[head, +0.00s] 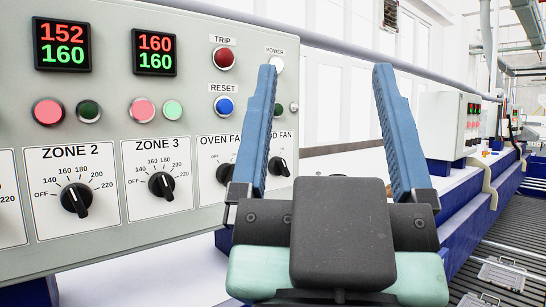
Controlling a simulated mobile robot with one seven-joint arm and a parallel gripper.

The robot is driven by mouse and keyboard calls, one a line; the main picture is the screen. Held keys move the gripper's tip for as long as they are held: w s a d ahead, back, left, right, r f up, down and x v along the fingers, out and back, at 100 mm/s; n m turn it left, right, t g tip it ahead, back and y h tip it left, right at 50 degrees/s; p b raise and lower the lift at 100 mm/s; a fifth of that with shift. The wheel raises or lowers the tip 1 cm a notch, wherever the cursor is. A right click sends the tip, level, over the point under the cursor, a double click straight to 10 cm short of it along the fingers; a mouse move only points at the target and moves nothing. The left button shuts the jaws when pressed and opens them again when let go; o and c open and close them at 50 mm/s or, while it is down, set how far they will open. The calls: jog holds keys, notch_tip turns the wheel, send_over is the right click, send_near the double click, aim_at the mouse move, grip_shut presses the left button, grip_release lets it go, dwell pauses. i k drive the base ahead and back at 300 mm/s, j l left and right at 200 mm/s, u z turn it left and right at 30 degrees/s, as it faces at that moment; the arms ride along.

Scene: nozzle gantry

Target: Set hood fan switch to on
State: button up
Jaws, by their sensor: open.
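The hood fan switch (279,166) is a black rotary knob with a white pointer line, low on the right part of the grey control panel (200,222). Its label is partly covered by my gripper's left finger, so only the end of the name shows. The knob's position markings cannot be read. My gripper (325,72) is open and empty, its two blue fingers pointing up in the picture. The left finger overlaps the panel's right part, between the oven fan knob (224,173) and the hood fan knob in the picture. No contact is visible.
Nearby on the panel are the zone 3 knob (162,185), zone 2 knob (76,200), red trip light (224,58) and blue reset button (224,106). A second grey panel (455,124) stands farther right. A grey slatted floor (470,235) lies at right.

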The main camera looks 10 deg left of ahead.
aim_at(278, 166)
jog(key=u, duration=0.15)
jog(key=i+l+z, duration=0.15)
jog(key=i+z, duration=0.15)
jog(key=z, duration=0.15)
jog(key=i+z, duration=0.4)
jog(key=k+l, duration=0.05)
